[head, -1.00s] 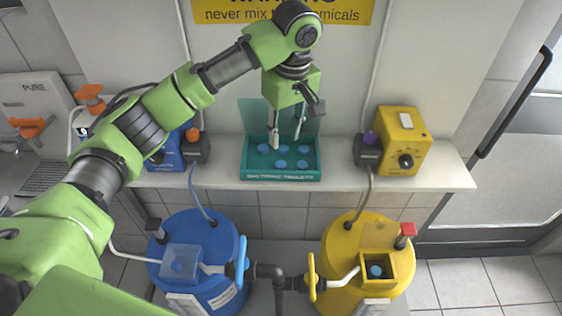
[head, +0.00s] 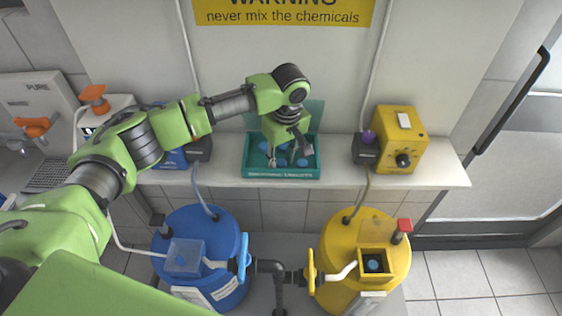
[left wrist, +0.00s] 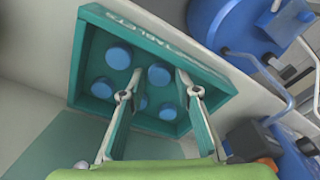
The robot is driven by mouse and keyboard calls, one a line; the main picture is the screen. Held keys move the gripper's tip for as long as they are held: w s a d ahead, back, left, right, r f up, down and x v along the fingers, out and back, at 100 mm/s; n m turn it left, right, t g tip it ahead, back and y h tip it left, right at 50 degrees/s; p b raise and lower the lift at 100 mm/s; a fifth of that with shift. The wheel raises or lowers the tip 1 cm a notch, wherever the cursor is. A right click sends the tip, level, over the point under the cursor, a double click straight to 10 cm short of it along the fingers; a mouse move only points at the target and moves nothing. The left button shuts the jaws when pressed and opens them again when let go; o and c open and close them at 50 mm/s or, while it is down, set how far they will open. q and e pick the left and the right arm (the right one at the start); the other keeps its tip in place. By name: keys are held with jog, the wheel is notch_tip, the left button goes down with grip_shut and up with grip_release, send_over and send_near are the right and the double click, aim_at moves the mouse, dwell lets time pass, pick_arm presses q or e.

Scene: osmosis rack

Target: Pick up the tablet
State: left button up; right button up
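Several round blue tablets (left wrist: 159,75) lie in a teal tray (head: 282,172) on the white shelf; one of them shows near the tray's left side in the left wrist view (left wrist: 119,57). My left gripper (head: 287,158) hangs over the tray, its fingers pointing down into it. In the left wrist view its fingers (left wrist: 158,94) are spread apart, with tablets showing between and beyond the tips. I see nothing held. The fingers partly hide the lower tablets. Whether the tips touch a tablet, I cannot tell. My right gripper is not in view.
A yellow device (head: 402,140) stands right of the tray. Below the shelf are a blue tank (head: 205,235) and a yellow tank (head: 345,235), whose open box holds a blue tablet (head: 373,264). The wall is close behind the tray.

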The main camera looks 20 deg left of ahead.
pick_arm(q)
jog(key=c, duration=0.6)
jog(key=shift+r, duration=0.1)
